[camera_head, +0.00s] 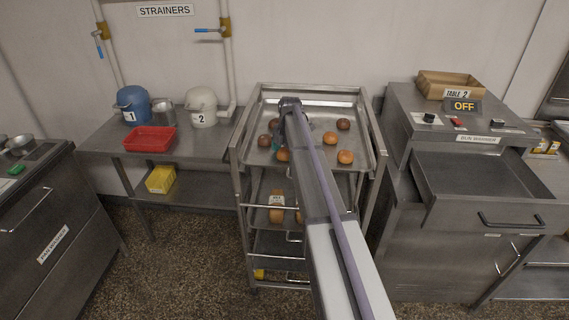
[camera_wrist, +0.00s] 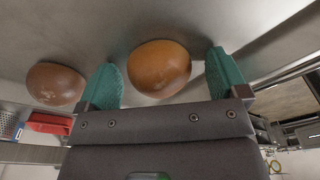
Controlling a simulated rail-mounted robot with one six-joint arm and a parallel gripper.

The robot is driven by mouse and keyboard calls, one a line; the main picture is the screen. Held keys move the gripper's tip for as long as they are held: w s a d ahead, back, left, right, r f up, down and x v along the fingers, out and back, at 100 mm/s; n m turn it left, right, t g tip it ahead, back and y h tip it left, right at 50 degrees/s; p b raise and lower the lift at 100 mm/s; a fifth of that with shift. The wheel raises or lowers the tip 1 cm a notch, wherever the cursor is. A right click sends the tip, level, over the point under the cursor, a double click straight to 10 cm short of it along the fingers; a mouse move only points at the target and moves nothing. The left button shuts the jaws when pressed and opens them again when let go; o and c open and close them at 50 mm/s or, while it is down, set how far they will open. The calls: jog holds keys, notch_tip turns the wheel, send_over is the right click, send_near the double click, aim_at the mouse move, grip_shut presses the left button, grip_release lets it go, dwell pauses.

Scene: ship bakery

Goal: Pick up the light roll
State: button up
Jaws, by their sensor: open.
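A light, orange-brown roll (camera_wrist: 158,68) sits on the metal tray between the two teal fingers of my gripper (camera_wrist: 165,75). The fingers are open, with a gap visible on each side of the roll. A darker brown roll (camera_wrist: 55,84) lies left of the left finger. My arm hides part of the tray.
Dark rolls lie at the tray's left (camera_head: 264,140) and back right (camera_head: 343,124). The rack (camera_head: 240,185) has raised rails and lower shelves with bread. A red bin (camera_head: 150,138) stands on the left table. A bun warmer (camera_head: 455,125) with an open drawer stands right.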

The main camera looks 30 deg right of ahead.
jog(key=shift+s+r, duration=0.1)
jog(key=c, duration=1)
jog(key=shift+o, duration=0.2)
